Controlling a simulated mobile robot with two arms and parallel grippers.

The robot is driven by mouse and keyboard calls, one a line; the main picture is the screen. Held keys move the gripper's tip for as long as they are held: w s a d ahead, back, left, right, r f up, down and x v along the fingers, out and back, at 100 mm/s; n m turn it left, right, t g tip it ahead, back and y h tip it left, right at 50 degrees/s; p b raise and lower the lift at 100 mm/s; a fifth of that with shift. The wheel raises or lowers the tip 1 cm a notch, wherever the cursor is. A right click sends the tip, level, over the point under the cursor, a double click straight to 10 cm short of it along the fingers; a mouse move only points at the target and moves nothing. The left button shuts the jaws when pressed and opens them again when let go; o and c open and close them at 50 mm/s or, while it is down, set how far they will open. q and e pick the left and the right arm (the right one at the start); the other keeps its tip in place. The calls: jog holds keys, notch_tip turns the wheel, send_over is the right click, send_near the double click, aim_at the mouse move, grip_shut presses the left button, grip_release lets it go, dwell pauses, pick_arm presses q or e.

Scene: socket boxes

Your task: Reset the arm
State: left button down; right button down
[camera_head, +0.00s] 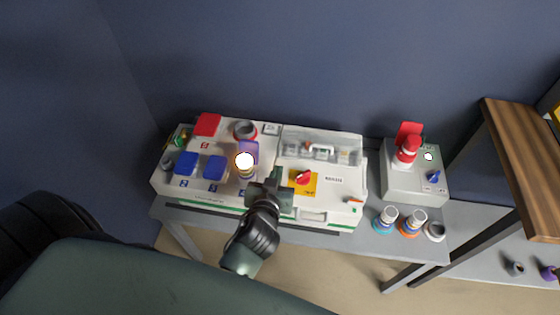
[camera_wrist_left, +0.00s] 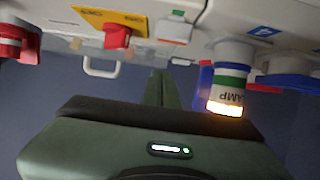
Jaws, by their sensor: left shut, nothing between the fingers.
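My left gripper (camera_head: 270,192) is in front of the white socket box (camera_head: 340,205) in the head view, near its front edge and just right of a lit lamp (camera_head: 245,160). It is shut with nothing held. In the left wrist view its closed fingers (camera_wrist_left: 163,88) point up towards the box, and the lit lamp (camera_wrist_left: 228,90) with blue and green bands is to their right. A red rotary switch on a yellow plate (camera_head: 303,178) is right of the gripper in the head view. My right gripper does not show.
Blue socket covers (camera_head: 214,167) sit on the box's left part. A smaller grey box with a red plug (camera_head: 408,148) stands to the right. Several round plugs (camera_head: 411,222) stand on the grey table in front of it. A wooden-topped shelf (camera_head: 520,150) is at the far right.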

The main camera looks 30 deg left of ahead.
pick_arm(q)
jog(key=shift+s, duration=0.3)
jog(key=shift+s+a+f, duration=0.1)
jog(key=shift+s+a, duration=0.05)
jog(key=s+a+g, duration=0.1)
jog(key=s+a, duration=0.1)
jog(key=s, duration=0.1)
jog(key=shift+a+f+g, duration=0.1)
jog(key=shift+f+g, duration=0.25)
jog(key=shift+g, duration=0.05)
jog(key=s+d+f+m+g+h, duration=0.1)
jog(key=s+d+m+g+h, duration=0.2)
jog(key=s, duration=0.5)
jog(key=s+m+g+h, duration=0.1)
jog(key=s+m+g, duration=0.1)
jog(key=s+g, duration=0.45)
jog(key=s+f+p, duration=0.1)
jog(key=s+f, duration=0.1)
jog(key=f, duration=1)
jog(key=s+f, duration=0.2)
jog(key=f, duration=1)
jog(key=s+a+f+p, duration=0.1)
jog(key=s+a+f, duration=0.1)
jog(key=s+f, duration=1.3)
jog(key=shift+s+a+f+m, duration=0.25)
jog(key=shift+s+a+m, duration=0.05)
jog(key=shift+s, duration=0.35)
